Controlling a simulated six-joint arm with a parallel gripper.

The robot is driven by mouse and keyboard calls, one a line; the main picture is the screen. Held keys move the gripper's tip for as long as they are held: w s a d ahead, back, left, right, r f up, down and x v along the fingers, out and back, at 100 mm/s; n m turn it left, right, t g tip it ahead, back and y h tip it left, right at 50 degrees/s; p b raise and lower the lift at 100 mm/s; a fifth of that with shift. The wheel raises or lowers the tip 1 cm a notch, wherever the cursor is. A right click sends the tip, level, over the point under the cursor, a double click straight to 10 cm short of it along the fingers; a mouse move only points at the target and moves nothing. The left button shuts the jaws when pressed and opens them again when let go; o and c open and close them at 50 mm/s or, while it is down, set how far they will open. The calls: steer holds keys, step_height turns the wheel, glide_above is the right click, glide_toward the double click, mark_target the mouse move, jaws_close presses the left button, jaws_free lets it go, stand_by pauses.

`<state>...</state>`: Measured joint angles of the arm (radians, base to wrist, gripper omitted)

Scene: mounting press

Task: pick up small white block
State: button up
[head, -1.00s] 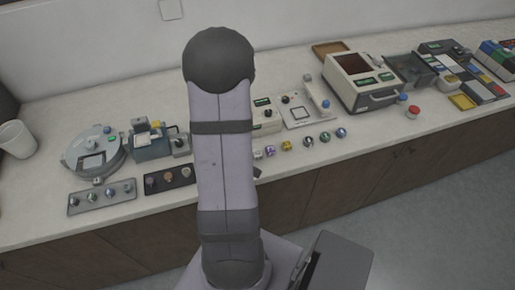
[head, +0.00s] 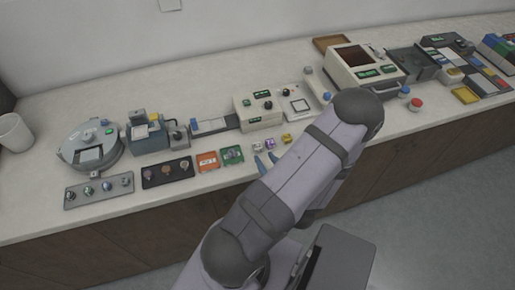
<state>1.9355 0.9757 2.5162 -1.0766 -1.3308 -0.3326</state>
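I cannot single out a small white block for certain. A small pale piece (head: 257,147) stands at the left end of a row of small round pieces near the bench's front. A purple-and-white piece (head: 270,144) and a gold piece (head: 287,138) stand to its right. My arm hides the rest of the row. Two blue-grey prongs, seemingly the fingertips of my gripper (head: 266,162), show past the arm's left side, just in front of these pieces. They are apart, with nothing visible between them. The rest of the gripper is hidden.
A round grey device (head: 90,146) and a tray of round pieces (head: 99,190) are at the left. An orange card (head: 207,161) and a green card (head: 232,155) lie near the front. A cream control box (head: 258,109) and a white oven-like machine (head: 365,68) stand behind.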

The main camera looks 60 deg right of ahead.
mark_target(258, 146)
steer(key=shift+r+p+x, duration=0.1)
steer(key=shift+p+x, duration=0.75)
steer(key=shift+x, duration=0.7)
steer(key=shift+r+p+x, duration=0.15)
steer(key=shift+p+x, duration=0.65)
steer(key=shift+x, duration=0.8)
steer(key=shift+w+d+f, duration=0.3)
steer(key=shift+d, duration=0.15)
steer(key=shift+c, duration=0.7)
steer(key=c, duration=0.6)
